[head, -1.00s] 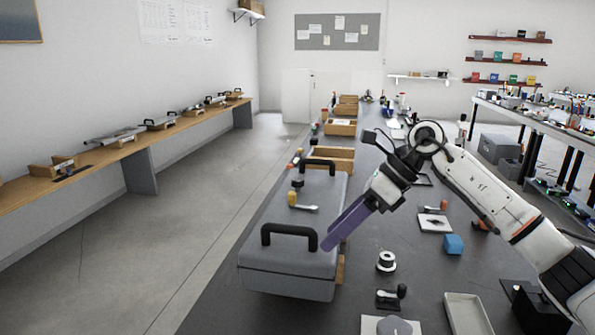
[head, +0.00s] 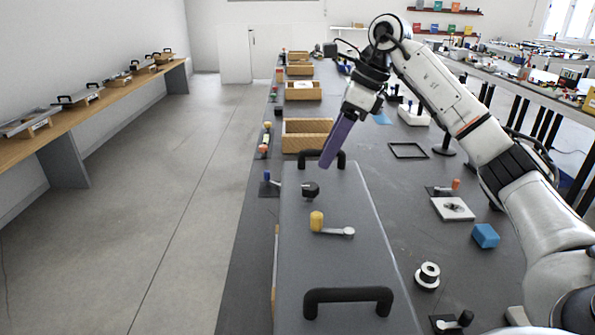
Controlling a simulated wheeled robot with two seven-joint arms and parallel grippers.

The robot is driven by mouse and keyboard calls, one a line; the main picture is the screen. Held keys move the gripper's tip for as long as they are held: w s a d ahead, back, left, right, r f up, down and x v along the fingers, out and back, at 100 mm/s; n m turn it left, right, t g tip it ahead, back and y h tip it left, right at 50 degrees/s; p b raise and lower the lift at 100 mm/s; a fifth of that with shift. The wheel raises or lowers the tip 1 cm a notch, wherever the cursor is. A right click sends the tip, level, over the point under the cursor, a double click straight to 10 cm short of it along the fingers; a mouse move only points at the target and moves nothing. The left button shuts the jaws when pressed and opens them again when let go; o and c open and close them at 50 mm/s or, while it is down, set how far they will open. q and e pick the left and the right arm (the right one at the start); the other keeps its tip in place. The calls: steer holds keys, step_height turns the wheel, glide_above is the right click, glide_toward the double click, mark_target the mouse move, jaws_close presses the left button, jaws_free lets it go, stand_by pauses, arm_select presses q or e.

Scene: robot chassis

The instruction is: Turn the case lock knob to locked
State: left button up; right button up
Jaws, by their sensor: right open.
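The grey case (head: 340,262) lies on the dark bench, with a black handle (head: 348,293) at its near end and another black handle (head: 338,156) at its far end. A black round knob (head: 311,189) sits on the lid near the far end. A yellow knob with a silver lever (head: 318,222) sits nearer, its lever pointing right. I cannot tell which is the lock knob, and I see no lock marking. My right gripper (head: 325,162) has purple fingers, pointing down over the case's far end, beyond the black knob. It appears empty and overlaps the far handle in view. My left gripper is out of view.
A wooden tray (head: 307,135) stands beyond the case. To the right lie a blue block (head: 485,236), a white spool (head: 427,276) and a white plate (head: 452,208). Small coloured knobs (head: 267,136) line the bench's left edge. The floor on the left is clear.

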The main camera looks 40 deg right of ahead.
mark_target(311, 186)
steer(key=x, duration=0.8)
steer(key=shift+s+a+f, duration=0.15)
steer(key=shift+s+f, duration=0.1)
steer(key=shift+w+f, duration=0.2)
steer(key=shift+f, duration=0.25)
steer(key=c, duration=1.1)
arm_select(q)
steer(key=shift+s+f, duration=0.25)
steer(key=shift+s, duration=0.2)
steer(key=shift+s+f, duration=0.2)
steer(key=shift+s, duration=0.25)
arm_select(e)
steer(key=shift+o, duration=0.3)
